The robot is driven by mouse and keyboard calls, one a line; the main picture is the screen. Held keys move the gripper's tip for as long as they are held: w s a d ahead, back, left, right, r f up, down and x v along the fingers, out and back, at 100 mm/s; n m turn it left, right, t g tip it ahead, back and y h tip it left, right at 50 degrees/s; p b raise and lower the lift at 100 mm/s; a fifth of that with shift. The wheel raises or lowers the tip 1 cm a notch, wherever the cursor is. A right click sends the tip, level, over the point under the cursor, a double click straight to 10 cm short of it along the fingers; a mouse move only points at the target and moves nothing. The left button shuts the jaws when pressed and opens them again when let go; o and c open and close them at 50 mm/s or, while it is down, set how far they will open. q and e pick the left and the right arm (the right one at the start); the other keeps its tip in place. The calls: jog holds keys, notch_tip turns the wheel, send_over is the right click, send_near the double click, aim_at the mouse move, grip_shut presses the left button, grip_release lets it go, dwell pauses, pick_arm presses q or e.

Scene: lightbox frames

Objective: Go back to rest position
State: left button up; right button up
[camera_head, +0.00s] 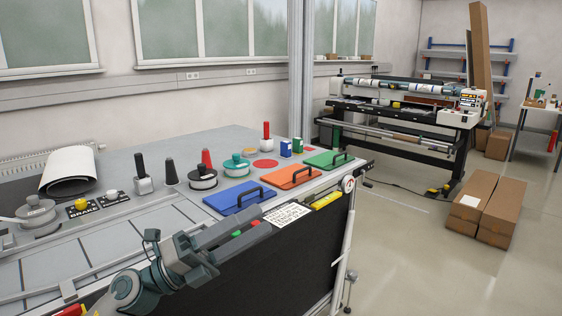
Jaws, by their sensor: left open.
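My left gripper (260,225) reaches in from the lower left, over the front edge of the grey worktable (235,144). Its two fingers are apart and point up and to the right. Small green and red pieces show between the fingers; I cannot tell what they belong to, and no held object is clear. A blue panel with a black handle (226,201) lies just beyond the fingers. A white printed sheet (288,216) lies to the right of the fingertips. My right gripper is not in view.
Orange (283,181) and green (318,161) handled panels lie along the table's right part. Knobs and levers, such as a black lever (142,175), stand farther back. A yellow piece (327,200) lies at the front edge. Cardboard boxes (478,222) stand on open floor at right.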

pick_arm(q)
jog(key=w+a+f+n+t+y, duration=0.2)
jog(key=a+f+n+t+y, duration=0.25)
jog(key=n+t, duration=0.35)
jog(key=w+a+f+n+t+y, duration=0.1)
jog(key=a+f+n+t+y, duration=0.35)
jog(key=n, duration=0.55)
jog(key=s+a+f+n+g+y, duration=0.1)
jog(key=s+a+f+n+y, duration=0.15)
jog(key=f+n+y, duration=0.45)
jog(key=s+a+f+n+g+y, duration=0.15)
jog(key=a+f+n+y, duration=0.25)
jog(key=f, duration=0.4)
jog(key=s+a+f+n+g+y, duration=0.25)
jog(key=s+f+n+g, duration=0.4)
jog(key=s+f, duration=0.8)
jog(key=s+d+f+g+h, duration=0.1)
jog(key=s+f+g, duration=0.35)
jog(key=s, duration=0.45)
jog(key=s+f+g, duration=0.3)
jog(key=s+f, duration=0.3)
jog(key=s, duration=0.2)
jog(key=w+d+f+t, duration=0.1)
jog(key=f, duration=1.5)
jog(key=w+d+f+h, duration=0.1)
jog(key=d+f, duration=0.1)
jog(key=f, duration=1.5)
jog(key=shift+d+f+m+t, duration=0.15)
jog(key=shift+d+m+t, duration=0.15)
jog(key=shift+m+t, duration=0.1)
